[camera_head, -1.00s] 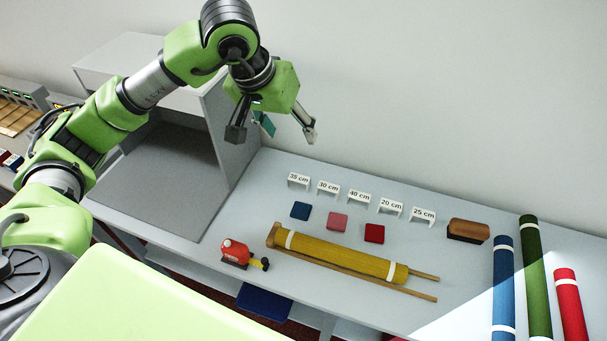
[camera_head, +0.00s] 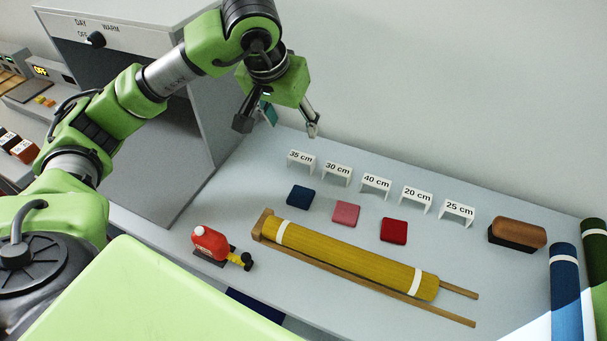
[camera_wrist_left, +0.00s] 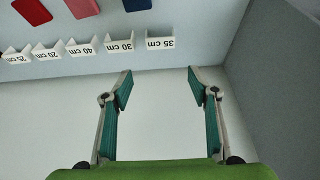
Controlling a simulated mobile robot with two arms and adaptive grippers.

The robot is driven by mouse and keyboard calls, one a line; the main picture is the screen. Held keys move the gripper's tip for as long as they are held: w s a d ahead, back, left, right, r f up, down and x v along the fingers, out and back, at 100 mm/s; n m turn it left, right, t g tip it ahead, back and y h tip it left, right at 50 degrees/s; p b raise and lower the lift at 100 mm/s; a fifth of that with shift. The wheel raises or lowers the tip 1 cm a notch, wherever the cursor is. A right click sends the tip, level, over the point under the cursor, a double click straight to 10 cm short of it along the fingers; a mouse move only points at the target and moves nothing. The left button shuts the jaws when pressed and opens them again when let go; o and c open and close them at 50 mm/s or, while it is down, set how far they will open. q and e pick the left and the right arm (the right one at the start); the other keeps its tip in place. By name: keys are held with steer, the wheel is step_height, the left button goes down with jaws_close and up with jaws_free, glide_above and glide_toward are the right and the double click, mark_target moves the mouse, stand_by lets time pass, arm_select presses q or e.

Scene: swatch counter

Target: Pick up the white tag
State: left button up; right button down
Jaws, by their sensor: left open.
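Several white tent-shaped tags stand in a row near the wall: "35 cm" (camera_head: 301,158), "30 cm" (camera_head: 337,170), "40 cm" (camera_head: 376,183), "20 cm" (camera_head: 416,195) and "25 cm" (camera_head: 457,210). My left gripper (camera_head: 278,126) is open and empty, above the counter just behind and left of the "35 cm" tag. In the left wrist view, the teal-padded fingers of my left gripper (camera_wrist_left: 160,76) are spread, with the "35 cm" tag (camera_wrist_left: 160,43) and "30 cm" tag (camera_wrist_left: 120,46) beyond the tips, apart from them. My right gripper is not in view.
A grey box (camera_head: 213,100) stands left of the gripper. Blue (camera_head: 300,196), pink (camera_head: 345,213) and red (camera_head: 394,231) swatches lie before the tags. A yellow roll (camera_head: 350,258), red tool (camera_head: 211,243) and brown block (camera_head: 518,232) are nearby.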

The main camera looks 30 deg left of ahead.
arm_select(q)
step_height(320, 180, down, 3)
steer(key=b, duration=0.1)
glide_toward(301, 157)
steer(key=x, duration=0.4)
steer(key=shift+w+d+f+p, duration=0.15)
steer(key=shift+f+p, duration=0.15)
steer(key=shift+f, duration=0.1)
steer(key=p+x, duration=0.1)
steer(key=x, duration=0.3)
steer(key=shift+w+f, duration=0.1)
steer(key=shift+f, duration=0.25)
steer(key=shift+w+f, duration=0.2)
steer(key=shift+f, duration=0.2)
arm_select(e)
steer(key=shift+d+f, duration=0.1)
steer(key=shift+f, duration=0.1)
arm_select(q)
steer(key=shift+c, duration=0.3)
steer(key=c, duration=0.5)
